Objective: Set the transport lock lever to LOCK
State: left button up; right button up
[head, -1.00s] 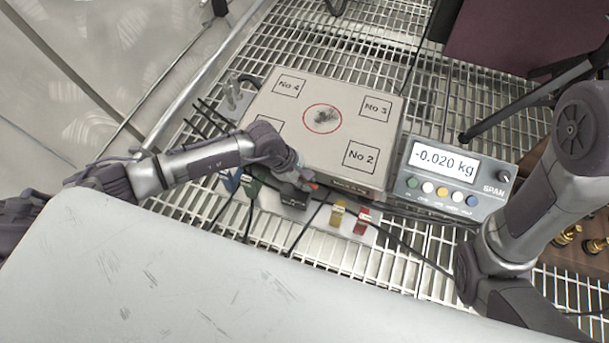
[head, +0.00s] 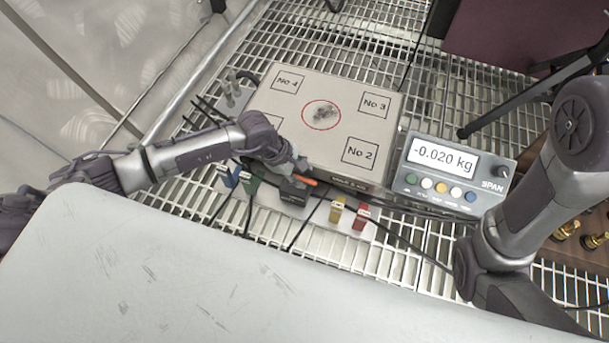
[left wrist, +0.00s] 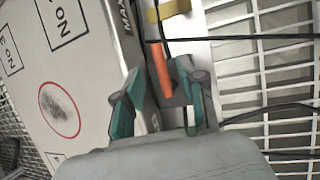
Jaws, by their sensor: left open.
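The orange lever (head: 304,180) shows beside a small dark block (head: 293,194) at the front edge of the scale platform. In the left wrist view the lever (left wrist: 161,68) stands out between the teal fingers of my left gripper (left wrist: 160,90). Those fingers are open, one on each side of it, with no clear grip on it. In the head view my left gripper (head: 290,168) is right behind the lever and hides part of it. I cannot read any LOCK marking. My right arm shows at the right, but its gripper is out of view.
The scale platform (head: 345,105) has numbered squares and a red circle. A display box (head: 444,172) reads -0.020 kg. Blue, green, yellow (head: 337,209) and red (head: 361,216) tagged connectors and black cables lie along the front. A pale panel (head: 150,265) fills the foreground.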

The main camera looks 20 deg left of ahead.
pick_arm(q)
jog(key=v, duration=0.9)
jog(key=shift+r, duration=0.25)
jog(key=shift+s+a, duration=0.1)
